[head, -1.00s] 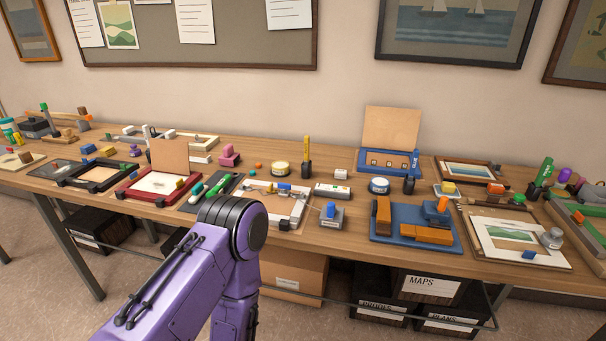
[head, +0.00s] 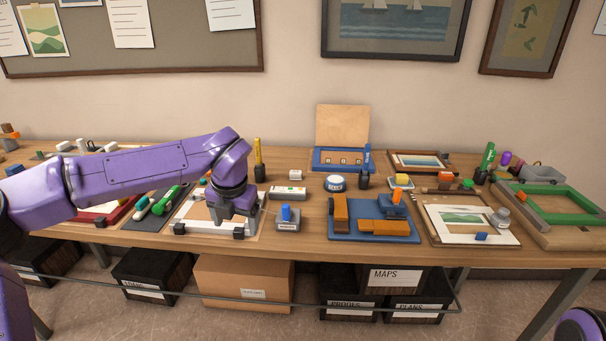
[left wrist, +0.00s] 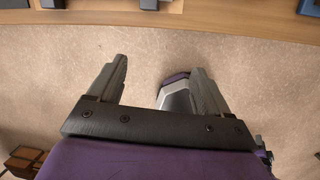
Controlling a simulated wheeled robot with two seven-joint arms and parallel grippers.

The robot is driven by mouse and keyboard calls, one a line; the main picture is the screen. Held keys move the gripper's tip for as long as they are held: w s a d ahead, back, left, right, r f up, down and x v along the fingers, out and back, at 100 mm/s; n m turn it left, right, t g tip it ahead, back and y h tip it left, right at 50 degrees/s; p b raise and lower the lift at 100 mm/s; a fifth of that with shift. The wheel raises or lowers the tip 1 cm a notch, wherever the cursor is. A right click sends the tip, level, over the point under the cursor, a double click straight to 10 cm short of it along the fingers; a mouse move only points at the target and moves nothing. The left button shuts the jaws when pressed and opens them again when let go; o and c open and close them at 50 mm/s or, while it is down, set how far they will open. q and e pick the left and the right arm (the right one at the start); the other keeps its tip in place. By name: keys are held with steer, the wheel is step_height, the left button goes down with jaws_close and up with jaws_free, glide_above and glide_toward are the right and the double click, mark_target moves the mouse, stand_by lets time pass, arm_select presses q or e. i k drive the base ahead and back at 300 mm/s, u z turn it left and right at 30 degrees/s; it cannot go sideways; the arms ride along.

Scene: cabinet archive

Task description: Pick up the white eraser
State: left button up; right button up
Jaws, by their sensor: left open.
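Two white blocks could be the white eraser: a longer white bar with a dark label (head: 288,191) at the middle of the table, and a smaller white block (head: 296,175) just behind it. I cannot tell which is the eraser. My left gripper (head: 232,213) is left of both in the head view, over the light frame and apart from them. Neither white block shows clearly there. My right gripper is out of view.
A grey block with a blue knob (head: 288,219) stands in front of the white bar. A yellow marker (head: 258,160) stands upright behind, and a round blue-white tin (head: 335,183) is to the right. A blue tray (head: 375,232) holds orange-brown blocks. Boxes stand under the table.

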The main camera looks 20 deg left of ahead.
mark_target(294, 174)
steer(key=u, duration=0.05)
steer(key=i, duration=1.4)
